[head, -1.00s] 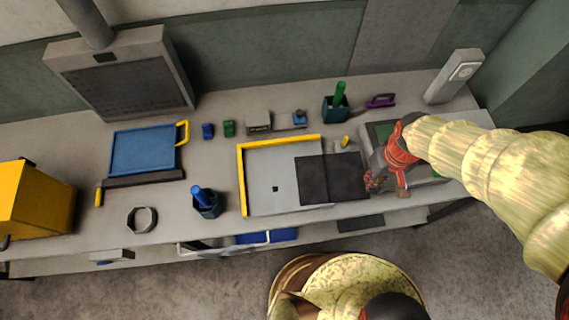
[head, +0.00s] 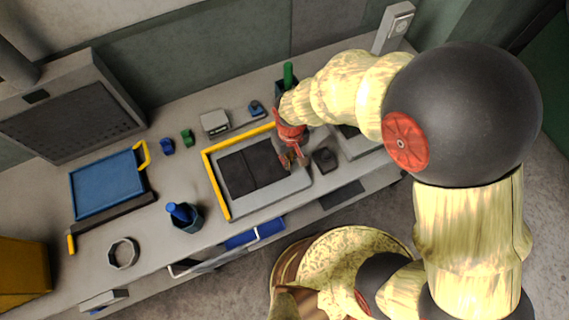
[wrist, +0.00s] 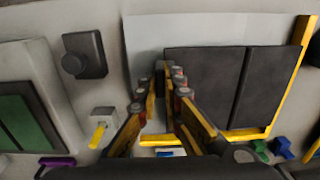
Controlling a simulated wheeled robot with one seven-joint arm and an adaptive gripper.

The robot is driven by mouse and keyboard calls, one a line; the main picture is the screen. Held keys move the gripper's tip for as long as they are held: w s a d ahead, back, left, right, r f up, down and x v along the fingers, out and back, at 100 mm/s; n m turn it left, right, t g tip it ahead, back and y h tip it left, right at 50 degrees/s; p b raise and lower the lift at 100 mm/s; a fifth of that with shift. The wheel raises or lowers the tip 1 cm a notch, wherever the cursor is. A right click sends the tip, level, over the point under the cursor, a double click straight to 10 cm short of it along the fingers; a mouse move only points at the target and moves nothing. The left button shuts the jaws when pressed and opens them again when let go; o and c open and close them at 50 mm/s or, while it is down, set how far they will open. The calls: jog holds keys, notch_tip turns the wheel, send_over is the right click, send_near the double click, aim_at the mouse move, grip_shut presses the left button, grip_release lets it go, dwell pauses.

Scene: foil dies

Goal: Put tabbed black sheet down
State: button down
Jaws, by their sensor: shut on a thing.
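The black sheet (head: 250,168) is flat and dark with a seam across its middle. It lies over the grey board with yellow edging (head: 213,180), inside the yellow corner. In the wrist view the sheet (wrist: 205,85) spreads to the right of my fingers, and the yellow edging (wrist: 245,134) runs along its near and right sides. My gripper (head: 289,163) is at the sheet's right edge, shut on it; its fingers (wrist: 162,75) also show in the wrist view. I cannot tell whether the sheet touches the board.
A dark block with a knob (head: 324,158) stands right of the board. A blue cup (head: 186,217) stands to its left, and a green-handled item (head: 288,75) stands behind my gripper. A blue tray (head: 105,184) is further left. Bare board shows in front of the sheet.

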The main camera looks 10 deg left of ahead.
jog(key=shift+a+f, duration=0.35)
jog(key=shift+f, duration=0.05)
jog(key=shift+a+f+b, duration=0.15)
jog(key=shift+f+b, duration=0.05)
jog(key=shift+f, duration=0.7)
jog(key=shift+a+f+b, duration=0.1)
jog(key=shift+f+b, duration=0.05)
jog(key=shift+f, duration=0.75)
jog(key=shift+w+f, duration=0.1)
jog(key=shift+f, duration=0.05)
jog(key=c, duration=2)
grip_release()
jog(key=shift+o, duration=0.2)
